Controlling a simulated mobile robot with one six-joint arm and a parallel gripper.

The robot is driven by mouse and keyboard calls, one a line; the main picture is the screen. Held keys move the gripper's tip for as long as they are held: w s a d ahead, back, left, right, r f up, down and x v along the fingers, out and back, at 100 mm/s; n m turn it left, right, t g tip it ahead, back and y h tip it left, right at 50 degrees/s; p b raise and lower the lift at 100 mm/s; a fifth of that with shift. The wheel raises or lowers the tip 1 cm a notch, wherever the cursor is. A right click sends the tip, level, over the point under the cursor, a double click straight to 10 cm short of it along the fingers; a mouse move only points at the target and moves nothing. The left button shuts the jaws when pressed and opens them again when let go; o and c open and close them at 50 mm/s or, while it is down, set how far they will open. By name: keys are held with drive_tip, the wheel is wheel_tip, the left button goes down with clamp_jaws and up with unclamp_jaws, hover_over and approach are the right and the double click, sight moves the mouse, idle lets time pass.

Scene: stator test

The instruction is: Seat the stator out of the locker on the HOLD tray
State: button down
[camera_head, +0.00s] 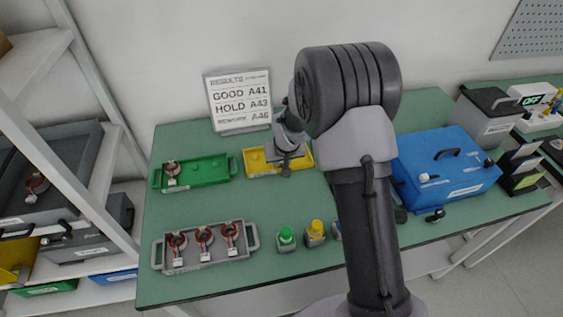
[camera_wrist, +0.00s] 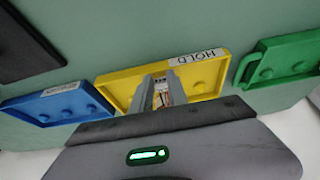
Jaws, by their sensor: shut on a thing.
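The yellow tray marked HOLD (camera_wrist: 120,92) lies on the green bench; its left part also shows in the head view (camera_head: 252,160). My gripper (camera_wrist: 160,96) is over this tray in the wrist view, its fingers shut on the stator (camera_wrist: 163,98). Only a small reddish and white part of the stator shows between the fingers. In the head view my gripper (camera_head: 286,168) and wrist cover part of the tray, and the held stator is hidden. I cannot tell whether it touches the tray.
A green tray (camera_head: 208,171) with one stator stands left of the yellow tray. A blue tray (camera_wrist: 52,107) lies on its other side. A grey tray (camera_head: 205,260) holds three stators. A blue box (camera_head: 450,165) stands right. A results sign (camera_head: 240,100) stands behind.

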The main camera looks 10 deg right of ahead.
drive_tip(key=shift+s+f, duration=0.2)
drive_tip(key=shift+f, duration=0.15)
